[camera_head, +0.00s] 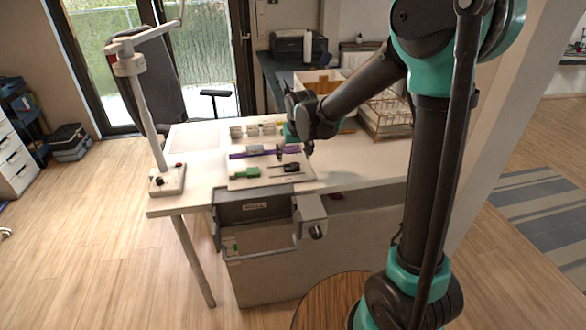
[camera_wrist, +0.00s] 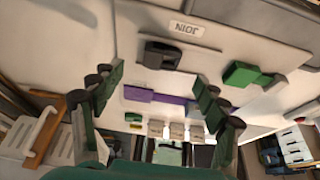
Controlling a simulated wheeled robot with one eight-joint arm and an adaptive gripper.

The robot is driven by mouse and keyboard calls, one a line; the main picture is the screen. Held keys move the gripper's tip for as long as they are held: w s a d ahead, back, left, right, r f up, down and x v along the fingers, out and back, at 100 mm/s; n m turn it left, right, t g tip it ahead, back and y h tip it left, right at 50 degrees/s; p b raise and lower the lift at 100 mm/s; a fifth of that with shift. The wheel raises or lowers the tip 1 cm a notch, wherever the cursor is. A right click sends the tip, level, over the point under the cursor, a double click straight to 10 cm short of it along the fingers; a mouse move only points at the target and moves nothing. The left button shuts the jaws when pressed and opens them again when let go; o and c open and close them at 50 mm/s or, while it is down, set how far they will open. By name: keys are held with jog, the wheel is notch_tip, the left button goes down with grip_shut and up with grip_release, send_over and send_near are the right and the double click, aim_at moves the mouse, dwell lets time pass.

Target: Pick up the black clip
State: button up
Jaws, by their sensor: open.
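The black clip (camera_head: 289,167) lies on a pale board (camera_head: 262,182) on the white table, right of a green clip (camera_head: 246,173). In the wrist view the black clip (camera_wrist: 163,54) is dark and blocky, beyond the fingertips and sideways between them; the green clip (camera_wrist: 245,75) is to its right. My gripper (camera_head: 294,150) is over the board's back part, behind the black clip. In the wrist view my gripper (camera_wrist: 158,92) has its fingers spread wide, with nothing held.
A white post stand (camera_head: 168,180) is at the table's left. An open grey drawer (camera_head: 256,235) hangs at the front. A wire basket (camera_head: 386,115) and wooden boxes are at the back right.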

aim_at(292, 166)
jog(key=shift+x, duration=2.95)
jog(key=shift+s+a, duration=0.1)
jog(key=shift+a, duration=0.05)
jog(key=c, duration=0.8)
